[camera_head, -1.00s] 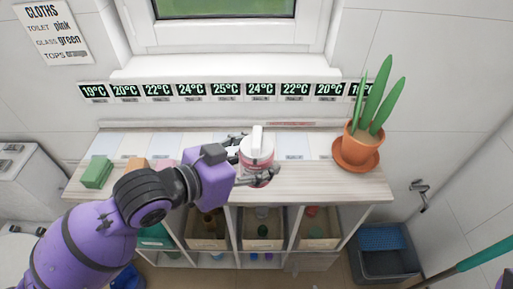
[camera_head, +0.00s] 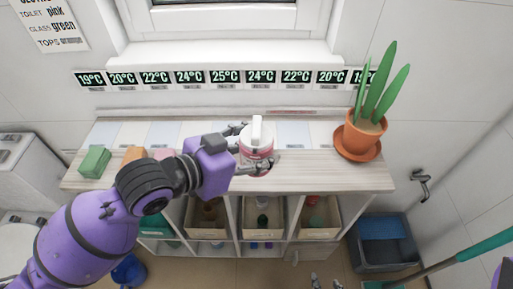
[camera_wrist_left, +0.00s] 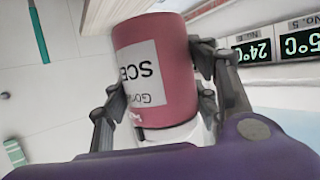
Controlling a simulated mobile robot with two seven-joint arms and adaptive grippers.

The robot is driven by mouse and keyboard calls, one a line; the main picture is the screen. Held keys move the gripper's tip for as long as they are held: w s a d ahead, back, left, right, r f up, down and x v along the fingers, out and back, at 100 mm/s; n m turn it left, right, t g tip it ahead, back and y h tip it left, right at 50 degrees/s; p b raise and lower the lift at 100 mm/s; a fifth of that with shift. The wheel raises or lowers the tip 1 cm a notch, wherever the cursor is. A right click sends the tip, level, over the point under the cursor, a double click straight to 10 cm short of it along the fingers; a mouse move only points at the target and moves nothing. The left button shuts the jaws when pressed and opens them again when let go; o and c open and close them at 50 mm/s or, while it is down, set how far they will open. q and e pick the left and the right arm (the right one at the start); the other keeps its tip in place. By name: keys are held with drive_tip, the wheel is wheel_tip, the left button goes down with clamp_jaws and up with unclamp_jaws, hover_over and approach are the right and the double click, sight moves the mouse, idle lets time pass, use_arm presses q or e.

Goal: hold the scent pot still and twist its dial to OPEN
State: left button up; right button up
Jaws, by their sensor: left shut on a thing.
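The scent pot (camera_head: 262,152), pink-red with a white top, is near the front of the shelf top; I cannot tell whether it touches the surface. Its white dial (camera_head: 257,130) has a raised ridge; its setting is not readable. My left gripper (camera_head: 253,148) is shut on the pot's sides. In the left wrist view the pot (camera_wrist_left: 158,70) shows a partly visible white label between the two fingers (camera_wrist_left: 160,85). Two grey fingertips of my right gripper (camera_head: 326,282) show at the bottom edge, apart, with nothing seen between them.
A potted plant (camera_head: 364,134) on an orange saucer stands at the right end of the shelf top. A green block (camera_head: 94,161) is at the left end. Bins (camera_head: 262,217) fill the cubbies below. A teal handle (camera_head: 484,246) slants at lower right.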

use_arm(q)
drive_tip(key=w+f, duration=0.2)
drive_tip(key=shift+w+f+b, duration=0.2)
drive_tip(key=shift+w+b, duration=0.15)
drive_tip(key=shift+b, duration=0.05)
drive_tip(key=w+f+b, duration=0.1)
drive_tip(key=w+f, duration=0.2)
drive_tip(key=w+f+b, duration=0.2)
drive_tip(key=w+f, duration=0.1)
drive_tip(key=shift+w, duration=0.35)
drive_tip(key=shift+w+f+b, duration=0.4)
drive_tip(key=shift+w+f, duration=0.45)
drive_tip(key=shift+w, duration=0.15)
drive_tip(key=shift+w+f, duration=0.1)
drive_tip(key=shift+w, duration=0.15)
use_arm(e)
drive_tip(key=f, duration=0.1)
drive_tip(key=s+f, duration=0.1)
drive_tip(key=f, duration=0.1)
drive_tip(key=d+f, duration=0.1)
drive_tip(key=f, duration=0.1)
drive_tip(key=shift+s, duration=0.4)
drive_tip(key=shift+s+g, duration=0.2)
drive_tip(key=shift+g, duration=0.1)
use_arm(q)
drive_tip(key=shift+f, duration=0.25)
use_arm(e)
drive_tip(key=shift+f, duration=0.1)
